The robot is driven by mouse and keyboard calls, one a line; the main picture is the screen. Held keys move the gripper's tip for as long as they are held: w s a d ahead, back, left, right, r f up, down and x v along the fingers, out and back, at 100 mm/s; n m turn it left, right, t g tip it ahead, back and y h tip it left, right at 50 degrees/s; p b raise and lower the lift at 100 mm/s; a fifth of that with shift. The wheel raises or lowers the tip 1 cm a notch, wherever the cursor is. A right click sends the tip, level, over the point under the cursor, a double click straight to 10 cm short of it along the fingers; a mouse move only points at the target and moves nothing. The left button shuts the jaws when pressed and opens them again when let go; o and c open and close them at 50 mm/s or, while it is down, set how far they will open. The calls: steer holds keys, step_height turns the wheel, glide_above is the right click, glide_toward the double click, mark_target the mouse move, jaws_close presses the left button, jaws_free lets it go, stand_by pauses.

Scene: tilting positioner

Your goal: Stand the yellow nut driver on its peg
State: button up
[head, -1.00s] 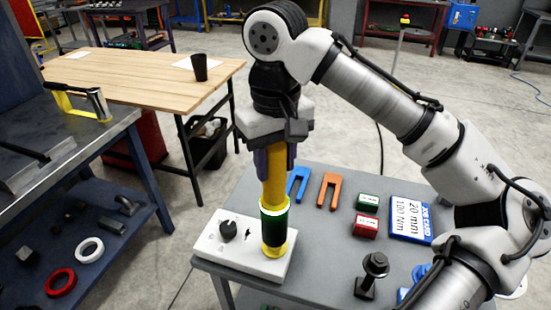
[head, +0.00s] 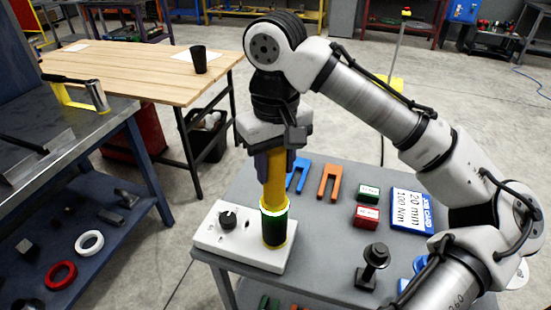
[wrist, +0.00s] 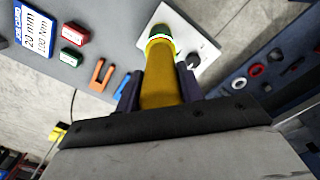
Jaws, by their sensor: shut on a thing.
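The yellow nut driver (head: 275,185) stands about upright, with a yellow upper part, a pale ring and a dark green lower part. My gripper (head: 276,163) is shut around its upper part from above. The driver's lower end is over the right part of the white block (head: 225,247), at or very close to its top, with a thin yellow edge around it. The peg is hidden, so I cannot tell how far the driver is seated. In the wrist view the driver (wrist: 160,85) runs between the two fingers toward the block (wrist: 205,48).
The block also carries a black knob (head: 227,220) and a small dark hole. On the grey table (head: 325,225) are blue and orange forks (head: 330,182), green and red boxes (head: 366,216), a job card (head: 411,210) and a black bolt-like piece (head: 372,262).

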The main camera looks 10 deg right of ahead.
steer(key=o, duration=1.2)
steer(key=shift+c, duration=0.2)
steer(key=shift+o, duration=0.5)
steer(key=o, duration=0.4)
steer(key=shift+r, duration=0.1)
step_height(320, 180, up, 5)
steer(key=p, duration=0.5)
steer(key=shift+r, duration=0.9)
